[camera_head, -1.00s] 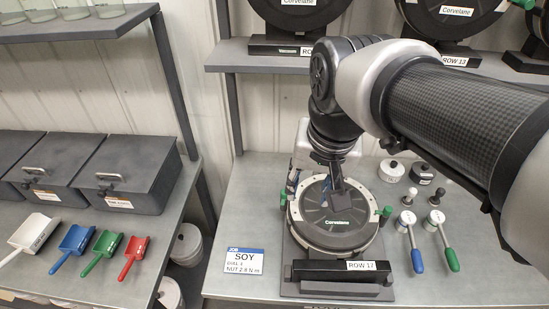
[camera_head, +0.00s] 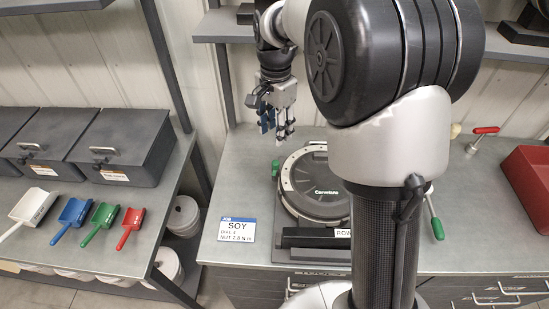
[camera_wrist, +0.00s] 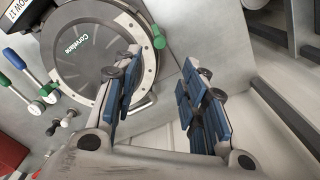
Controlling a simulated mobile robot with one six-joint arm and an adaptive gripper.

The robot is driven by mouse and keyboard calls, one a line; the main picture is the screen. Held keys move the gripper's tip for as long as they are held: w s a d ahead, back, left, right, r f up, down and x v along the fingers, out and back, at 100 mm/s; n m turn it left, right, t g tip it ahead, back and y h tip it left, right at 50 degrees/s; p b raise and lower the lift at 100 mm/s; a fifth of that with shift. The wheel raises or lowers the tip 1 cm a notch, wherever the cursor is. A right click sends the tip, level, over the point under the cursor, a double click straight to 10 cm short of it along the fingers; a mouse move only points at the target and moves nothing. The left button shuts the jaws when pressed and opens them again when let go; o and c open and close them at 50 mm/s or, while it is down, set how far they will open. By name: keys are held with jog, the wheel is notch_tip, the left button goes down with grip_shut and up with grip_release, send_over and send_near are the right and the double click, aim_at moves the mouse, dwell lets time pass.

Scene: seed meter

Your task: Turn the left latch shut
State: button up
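The seed meter (camera_head: 312,190) is a round black disc housing with a pale rim, on the bench behind a row label. Its left latch (camera_head: 275,167) is a small green knob at the rim's left side; it also shows in the wrist view (camera_wrist: 158,40). The right latch is hidden behind my arm in the head view; a green knob (camera_wrist: 48,89) shows across the disc in the wrist view. My gripper (camera_head: 277,122) hangs above and behind the left latch, apart from it. Its blue-padded fingers (camera_wrist: 160,78) are spread, with nothing between them.
A SOY job card (camera_head: 237,230) stands left of the meter. A gap separates the bench from the left table with scoops and dark boxes (camera_head: 118,152).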

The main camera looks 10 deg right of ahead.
aim_at(276, 162)
notch_tip(276, 162, down, 13)
jog(key=b, duration=0.3)
jog(key=shift+r, duration=0.2)
jog(key=shift+c, duration=0.5)
grip_shut()
